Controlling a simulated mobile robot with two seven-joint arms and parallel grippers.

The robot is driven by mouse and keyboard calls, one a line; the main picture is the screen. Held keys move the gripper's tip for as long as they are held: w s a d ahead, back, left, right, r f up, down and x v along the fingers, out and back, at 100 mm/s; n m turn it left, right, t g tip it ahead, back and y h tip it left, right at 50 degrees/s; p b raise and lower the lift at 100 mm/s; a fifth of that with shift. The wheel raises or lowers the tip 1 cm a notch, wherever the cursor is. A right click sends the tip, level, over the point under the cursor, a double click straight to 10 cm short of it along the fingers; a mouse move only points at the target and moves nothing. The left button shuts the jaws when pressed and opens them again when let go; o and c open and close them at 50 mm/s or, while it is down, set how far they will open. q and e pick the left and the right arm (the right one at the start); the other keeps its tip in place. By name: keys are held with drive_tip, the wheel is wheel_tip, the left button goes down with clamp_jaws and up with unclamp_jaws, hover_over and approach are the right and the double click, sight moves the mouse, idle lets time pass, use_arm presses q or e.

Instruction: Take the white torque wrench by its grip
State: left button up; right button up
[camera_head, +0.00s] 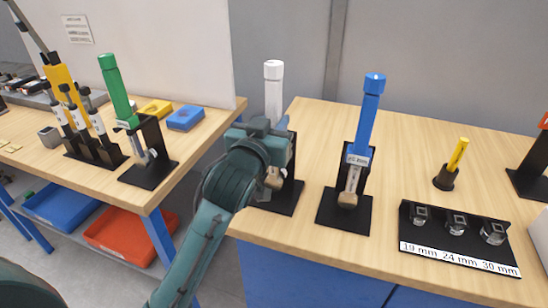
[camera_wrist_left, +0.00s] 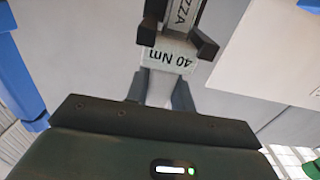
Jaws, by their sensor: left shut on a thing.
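The white torque wrench (camera_head: 273,90) stands upright in a black stand (camera_head: 283,198) near the left edge of the right-hand table, its white grip uppermost. My left gripper (camera_head: 262,130) is at the lower part of this grip and hides the wrench's middle in the head view. In the left wrist view my left gripper (camera_wrist_left: 160,90) is shut on the white grip, just beside the upside-down "40 Nm" label (camera_wrist_left: 172,57). Black prongs (camera_wrist_left: 205,45) flank the wrench just beyond the label. My right gripper is not in view.
A blue wrench (camera_head: 368,115) stands close on the right. A labelled socket rack (camera_head: 455,245) and a yellow tool (camera_head: 458,155) are further right. On the left table, a green wrench (camera_head: 115,85) stands in its own stand. A grey wall is behind.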

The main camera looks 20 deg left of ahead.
use_arm(q)
clamp_jaws()
idle(0.7)
drive_tip(key=shift+r, duration=0.15)
drive_tip(key=shift+r, duration=0.1)
